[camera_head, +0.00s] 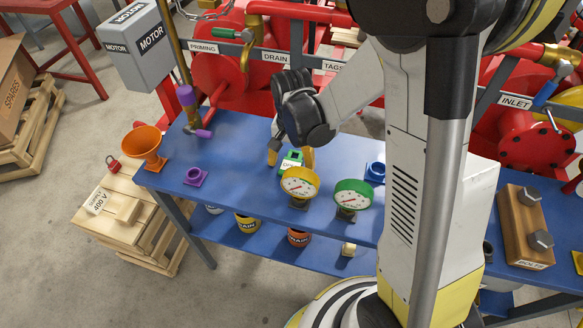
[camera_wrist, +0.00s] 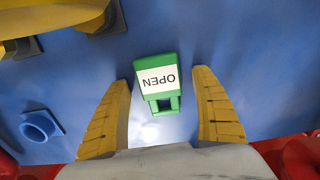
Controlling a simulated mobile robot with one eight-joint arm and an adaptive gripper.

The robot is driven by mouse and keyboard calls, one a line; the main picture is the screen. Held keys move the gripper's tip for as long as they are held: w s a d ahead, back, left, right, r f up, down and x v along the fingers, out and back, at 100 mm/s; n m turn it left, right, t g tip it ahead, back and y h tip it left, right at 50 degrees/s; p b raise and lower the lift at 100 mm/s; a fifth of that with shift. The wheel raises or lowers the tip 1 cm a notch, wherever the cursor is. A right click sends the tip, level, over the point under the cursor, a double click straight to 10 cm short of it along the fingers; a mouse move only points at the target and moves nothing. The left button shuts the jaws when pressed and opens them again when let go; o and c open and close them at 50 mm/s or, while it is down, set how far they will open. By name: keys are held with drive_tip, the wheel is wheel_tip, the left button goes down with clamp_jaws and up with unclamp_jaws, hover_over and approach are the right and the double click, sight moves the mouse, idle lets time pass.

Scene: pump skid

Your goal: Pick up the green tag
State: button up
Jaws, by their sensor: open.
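In the wrist view my gripper (camera_wrist: 162,80) is open, with one yellow finger on each side of the tag and visible gaps between. The fingers are not touching it. In the head view the green tag (camera_head: 291,159) shows behind the yellow gauge, just below my gripper (camera_head: 290,157), and is partly covered.
A yellow gauge (camera_head: 299,183) and a green gauge (camera_head: 352,195) stand in front of the tag. A blue holder (camera_head: 375,172) is to the right. A purple holder (camera_head: 195,176) and an orange funnel (camera_head: 144,143) are to the left. Red pipework and pumps (camera_head: 219,73) run behind.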

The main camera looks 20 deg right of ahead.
sight(292, 164)
drive_tip(key=shift+r, duration=0.1)
drive_tip(key=c, duration=1.3)
drive_tip(key=shift+o, duration=0.2)
wheel_tip(292, 164, up, 10)
drive_tip(key=p, duration=0.4)
